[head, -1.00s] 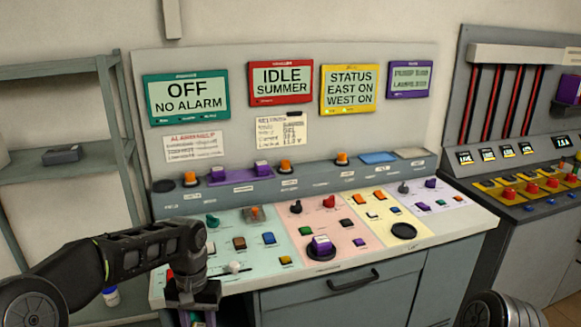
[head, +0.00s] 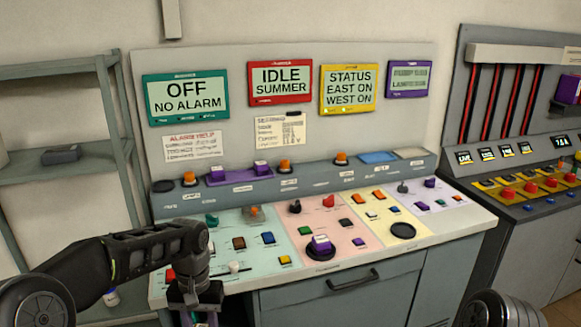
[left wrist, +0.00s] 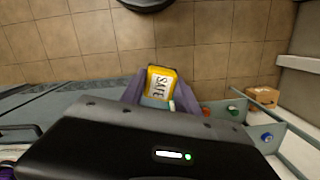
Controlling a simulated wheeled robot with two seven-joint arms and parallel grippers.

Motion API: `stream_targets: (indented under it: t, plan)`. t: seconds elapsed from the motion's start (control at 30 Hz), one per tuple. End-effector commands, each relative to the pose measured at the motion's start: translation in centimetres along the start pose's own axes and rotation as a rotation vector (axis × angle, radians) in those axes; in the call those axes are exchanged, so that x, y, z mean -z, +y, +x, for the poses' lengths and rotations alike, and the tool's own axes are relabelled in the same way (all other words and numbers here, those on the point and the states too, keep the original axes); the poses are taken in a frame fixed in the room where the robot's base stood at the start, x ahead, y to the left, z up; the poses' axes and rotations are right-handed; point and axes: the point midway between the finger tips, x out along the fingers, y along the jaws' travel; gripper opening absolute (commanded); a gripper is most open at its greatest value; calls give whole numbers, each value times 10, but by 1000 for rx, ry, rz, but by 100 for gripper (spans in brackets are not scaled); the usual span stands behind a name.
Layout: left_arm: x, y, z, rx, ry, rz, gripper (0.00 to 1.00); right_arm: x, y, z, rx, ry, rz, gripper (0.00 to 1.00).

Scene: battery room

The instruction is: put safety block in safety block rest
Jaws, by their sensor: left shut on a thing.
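The safety block (left wrist: 160,84), yellow with a white label reading SAFE, is between the purple fingers of my left gripper (left wrist: 158,86) in the left wrist view. The gripper is shut on it. In the head view my left gripper (head: 198,316) points down at the front left edge of the console, cut off by the bottom of the picture, and the block cannot be made out there. I cannot tell which part is the safety block rest; a blue pad (head: 377,157) and a pale pad (head: 410,153) lie on the console's back ledge. My right gripper is out of view.
The console top (head: 322,262) carries several buttons, knobs and a black ring (head: 403,230). Grey shelving (head: 60,78) stands left, and a second panel with red buttons (head: 530,187) stands right. The left wrist view shows tiled floor (left wrist: 210,40) and a cardboard box (left wrist: 262,96).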

Motion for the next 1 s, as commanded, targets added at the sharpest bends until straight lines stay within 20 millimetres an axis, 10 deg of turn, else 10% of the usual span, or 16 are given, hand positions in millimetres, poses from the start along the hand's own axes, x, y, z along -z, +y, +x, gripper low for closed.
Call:
stream_targets:
  t: [0.7, 1.0]
  plan:
    - [0, 0, 4, 0, 1, 1, 0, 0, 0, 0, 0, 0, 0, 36]
    - [-8, 1, 94, 4, -7, 2, 0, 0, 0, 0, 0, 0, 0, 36]
